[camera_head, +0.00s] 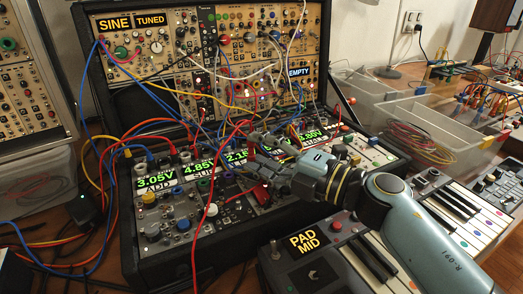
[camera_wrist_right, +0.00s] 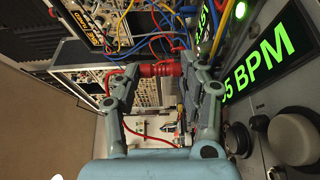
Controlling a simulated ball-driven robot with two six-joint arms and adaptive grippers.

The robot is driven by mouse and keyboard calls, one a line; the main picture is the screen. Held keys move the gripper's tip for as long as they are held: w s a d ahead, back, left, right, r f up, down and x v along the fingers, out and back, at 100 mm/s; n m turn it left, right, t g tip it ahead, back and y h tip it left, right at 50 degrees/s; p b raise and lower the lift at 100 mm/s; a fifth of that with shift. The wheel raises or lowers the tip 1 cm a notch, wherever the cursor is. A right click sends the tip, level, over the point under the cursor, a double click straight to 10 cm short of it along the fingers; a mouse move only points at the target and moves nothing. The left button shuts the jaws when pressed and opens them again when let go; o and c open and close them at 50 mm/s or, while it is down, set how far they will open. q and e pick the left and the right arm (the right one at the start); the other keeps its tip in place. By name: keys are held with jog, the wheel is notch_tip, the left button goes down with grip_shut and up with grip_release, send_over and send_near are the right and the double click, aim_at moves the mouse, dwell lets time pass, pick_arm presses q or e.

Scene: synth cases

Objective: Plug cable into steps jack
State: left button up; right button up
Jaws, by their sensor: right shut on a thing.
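My right gripper (camera_head: 260,152) reaches in from the right over the lower modular panel (camera_head: 215,215). In the right wrist view its two fingers (camera_wrist_right: 160,72) are shut on a red cable plug (camera_wrist_right: 159,70), held crosswise between the fingertips. A thin red cable (camera_wrist_right: 135,125) shows below it between the fingers. In the head view the held plug is hard to make out among the fingers and cables. The steps jack cannot be picked out, as no label reading "steps" is legible. My left gripper is not in view.
Many patch cables (camera_head: 150,130) cross the lower panel around the gripper. A taller synth case (camera_head: 215,60) stands behind. A "PAD MID" keyboard (camera_head: 330,250) lies in front, and clear bins (camera_head: 400,125) with cables stand right. A "BPM" display (camera_wrist_right: 258,60) is close beside the fingers.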

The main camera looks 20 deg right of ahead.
dwell(1.6)
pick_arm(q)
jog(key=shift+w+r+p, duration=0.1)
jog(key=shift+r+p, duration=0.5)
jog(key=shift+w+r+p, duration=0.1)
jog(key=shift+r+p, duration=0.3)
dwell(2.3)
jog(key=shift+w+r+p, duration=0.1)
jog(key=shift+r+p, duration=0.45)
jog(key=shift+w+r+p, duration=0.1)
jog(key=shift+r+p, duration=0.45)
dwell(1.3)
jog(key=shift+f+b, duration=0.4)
